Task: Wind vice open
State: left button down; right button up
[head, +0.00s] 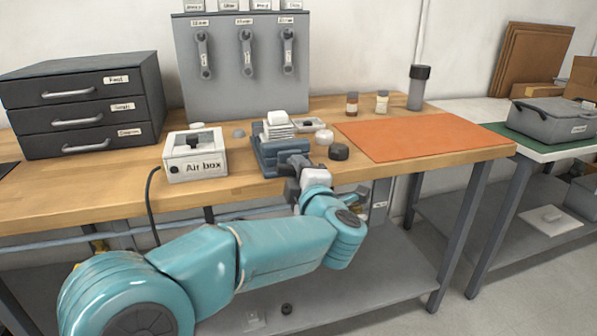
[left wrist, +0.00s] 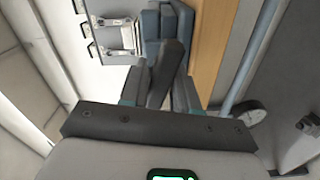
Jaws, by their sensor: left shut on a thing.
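The blue-grey vice (head: 267,157) sits at the front edge of the wooden bench. A white ribbed part (head: 278,127) stands at the top of the vice, apparently between its jaws; the jaw gap is hard to see. My left gripper (head: 293,182) is at the front of the vice, below its front end, and is shut on the vice handle. In the left wrist view, the dark handle (left wrist: 165,72) lies between my fingers, with the blue vice body (left wrist: 178,22) beyond it. My right gripper is in neither view.
The white Air box (head: 195,163) stands left of the vice. A dark round cap (head: 339,152) and a white one (head: 324,137) lie close to its right. An orange mat (head: 420,136) covers the bench further right. Spanners hang on a grey panel (head: 225,85) behind.

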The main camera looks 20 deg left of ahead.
pick_arm(q)
jog(key=shift+a+f, duration=0.1)
jog(key=c, duration=1)
grip_release()
jog(key=shift+s, duration=0.1)
jog(key=shift+s+d, duration=0.25)
jog(key=shift+d, duration=0.05)
jog(key=p+v, duration=0.1)
jog(key=v, duration=1.4)
jog(key=shift+s+p, duration=0.2)
jog(key=shift+p, duration=0.15)
jog(key=shift+d, duration=0.15)
